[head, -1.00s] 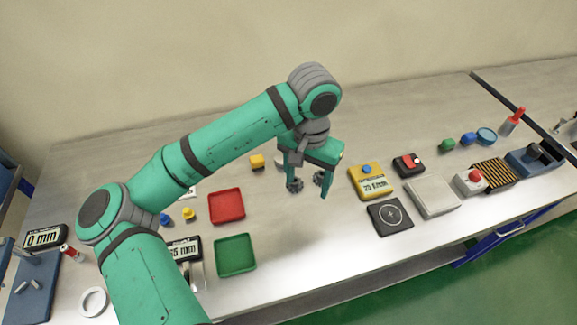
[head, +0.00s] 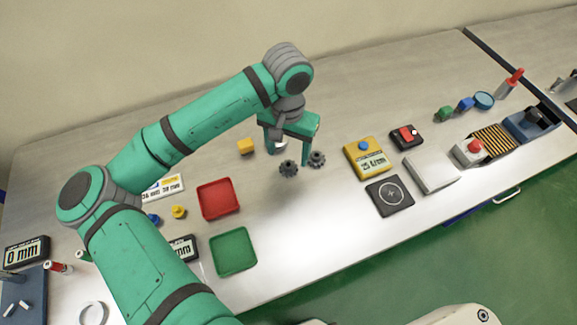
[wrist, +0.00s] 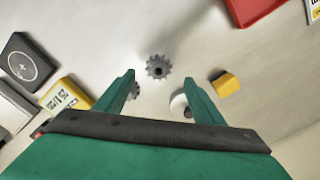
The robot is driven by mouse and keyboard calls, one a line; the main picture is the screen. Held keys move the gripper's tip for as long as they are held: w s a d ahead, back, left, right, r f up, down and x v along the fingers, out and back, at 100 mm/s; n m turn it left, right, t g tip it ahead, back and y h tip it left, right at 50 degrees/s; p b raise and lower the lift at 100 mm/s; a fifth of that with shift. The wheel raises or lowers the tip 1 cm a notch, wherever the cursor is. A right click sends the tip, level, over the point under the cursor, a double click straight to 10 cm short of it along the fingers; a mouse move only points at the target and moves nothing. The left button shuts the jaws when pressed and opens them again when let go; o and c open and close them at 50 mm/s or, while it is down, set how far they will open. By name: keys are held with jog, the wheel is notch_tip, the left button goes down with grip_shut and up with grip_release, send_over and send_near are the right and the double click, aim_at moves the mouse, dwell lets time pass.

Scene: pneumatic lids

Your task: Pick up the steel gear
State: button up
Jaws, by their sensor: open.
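Two grey toothed gears stand on the bench; I cannot tell by look which is the steel one. In the head view one gear (head: 288,169) is at the left and the other gear (head: 317,159) at the right. In the wrist view the first gear (wrist: 158,67) shows whole, just ahead of the gap between my fingers. The second (wrist: 134,91) is partly hidden by my left finger. My gripper (head: 289,152) is open and empty, hanging above the bench just behind the gears; its fingertips also show in the wrist view (wrist: 159,76).
A white round piece (wrist: 179,104) is partly behind my right finger. A yellow block (head: 245,146) lies left of the gears. Red (head: 219,199) and green (head: 233,251) trays are at the left front. A yellow meter (head: 365,158) and black pad (head: 389,195) stand right.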

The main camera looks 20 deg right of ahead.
aim_at(288, 164)
jog(key=f, duration=0.5)
jog(key=shift+s, duration=0.25)
jog(key=shift+r, duration=0.1)
jog(key=shift+c, duration=0.4)
jog(key=c, duration=1.4)
jog(key=shift+o, duration=0.2)
